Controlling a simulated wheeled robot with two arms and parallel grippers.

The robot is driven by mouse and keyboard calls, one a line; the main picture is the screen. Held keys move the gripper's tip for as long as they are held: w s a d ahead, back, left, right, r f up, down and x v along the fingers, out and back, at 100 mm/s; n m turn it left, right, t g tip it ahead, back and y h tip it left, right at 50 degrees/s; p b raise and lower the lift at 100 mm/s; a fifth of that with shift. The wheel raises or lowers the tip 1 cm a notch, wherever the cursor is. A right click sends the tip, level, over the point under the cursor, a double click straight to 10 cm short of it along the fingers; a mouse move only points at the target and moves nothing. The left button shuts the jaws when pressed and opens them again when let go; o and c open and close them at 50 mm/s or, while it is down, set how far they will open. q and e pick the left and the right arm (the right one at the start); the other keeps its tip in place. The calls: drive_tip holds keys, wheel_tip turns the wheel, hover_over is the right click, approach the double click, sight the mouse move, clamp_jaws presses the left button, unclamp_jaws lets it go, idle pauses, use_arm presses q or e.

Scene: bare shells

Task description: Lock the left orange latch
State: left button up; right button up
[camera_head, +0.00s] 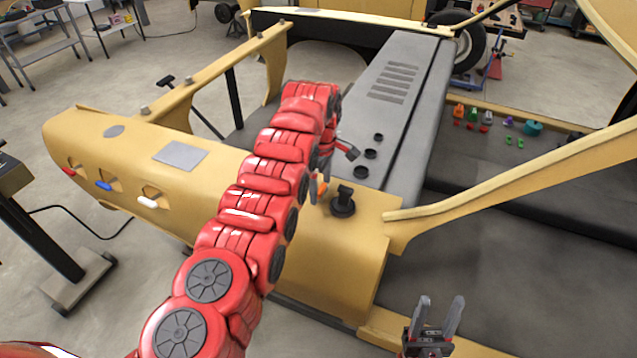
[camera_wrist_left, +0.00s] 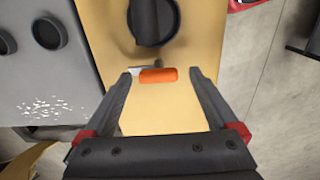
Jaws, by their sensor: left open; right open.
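The orange latch (camera_wrist_left: 158,76) lies on the yellow body panel, with a short metal piece at its left end in the left wrist view. In the head view a small orange bit of it (camera_head: 321,187) shows beside my red left arm. My left gripper (camera_wrist_left: 160,83) is open, with one finger on each side of the latch and no clear contact. In the head view the left gripper (camera_head: 322,172) is mostly hidden by the arm. My right gripper (camera_head: 436,318) is open and empty at the bottom, right of the yellow panel.
A black round knob (camera_head: 343,201) stands on the panel close to the latch; it also shows in the left wrist view (camera_wrist_left: 153,20). A grey vented cover (camera_head: 395,95) with black round caps lies behind. A yellow bar (camera_head: 510,175) slants up right. Small coloured items (camera_head: 485,120) lie farther back.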

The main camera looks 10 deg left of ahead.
use_arm(q)
drive_tip(key=shift+c, duration=0.4)
drive_tip(key=shift+w, duration=0.1)
drive_tip(key=c, duration=1.3)
